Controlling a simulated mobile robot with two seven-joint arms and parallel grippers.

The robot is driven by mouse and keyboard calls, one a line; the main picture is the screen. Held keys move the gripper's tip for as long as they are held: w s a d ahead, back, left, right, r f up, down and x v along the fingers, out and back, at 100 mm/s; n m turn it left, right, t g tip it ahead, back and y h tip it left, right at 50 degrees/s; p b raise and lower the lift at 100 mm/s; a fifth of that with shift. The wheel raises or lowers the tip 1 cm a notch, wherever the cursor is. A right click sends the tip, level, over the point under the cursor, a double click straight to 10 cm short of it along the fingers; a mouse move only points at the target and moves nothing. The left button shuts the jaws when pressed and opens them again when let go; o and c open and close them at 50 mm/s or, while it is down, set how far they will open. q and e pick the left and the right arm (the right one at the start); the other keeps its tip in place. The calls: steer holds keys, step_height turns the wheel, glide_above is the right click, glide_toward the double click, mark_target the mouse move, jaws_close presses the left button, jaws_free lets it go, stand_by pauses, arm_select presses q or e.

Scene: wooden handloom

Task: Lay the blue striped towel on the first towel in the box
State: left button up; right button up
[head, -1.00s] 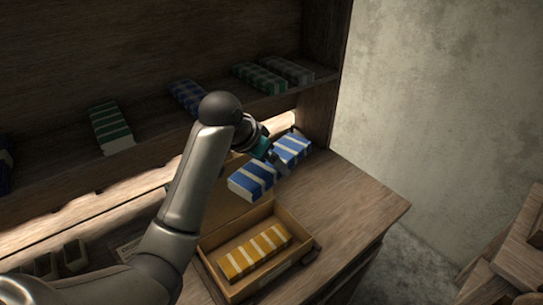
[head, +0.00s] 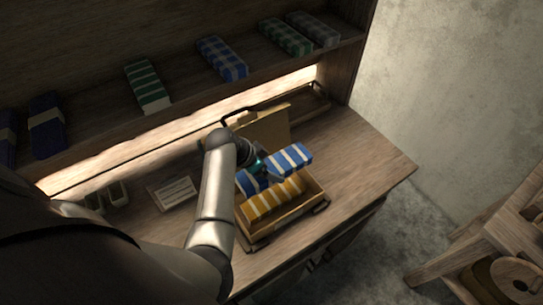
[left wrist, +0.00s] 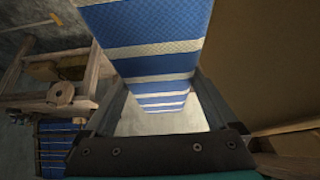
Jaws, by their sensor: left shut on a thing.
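The blue striped towel (head: 292,158) is a folded blue block with white bands. My left gripper (head: 266,171) is shut on it and holds it over the back part of the open box (head: 285,222). In the left wrist view the blue towel (left wrist: 155,45) stretches away between the fingers (left wrist: 160,108). The first towel, yellow with pale stripes (head: 272,201), lies in the box. The blue towel appears above it, and I cannot tell whether they touch. My right gripper is not in view.
The box's raised lid (head: 265,128) stands behind the blue towel. A shelf above holds several folded towels, including a green one (head: 147,86). A label card (head: 174,191) lies left of the box. The tabletop at right (head: 365,160) is clear.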

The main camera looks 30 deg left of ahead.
mark_target(244, 181)
arm_select(q)
steer(key=shift+f, duration=0.5)
step_height(244, 181, down, 11)
steer(key=b, duration=1)
steer(key=shift+f, duration=0.15)
steer(key=o, duration=1.1)
steer(key=p+v, duration=0.3)
steer(key=v, duration=1.2)
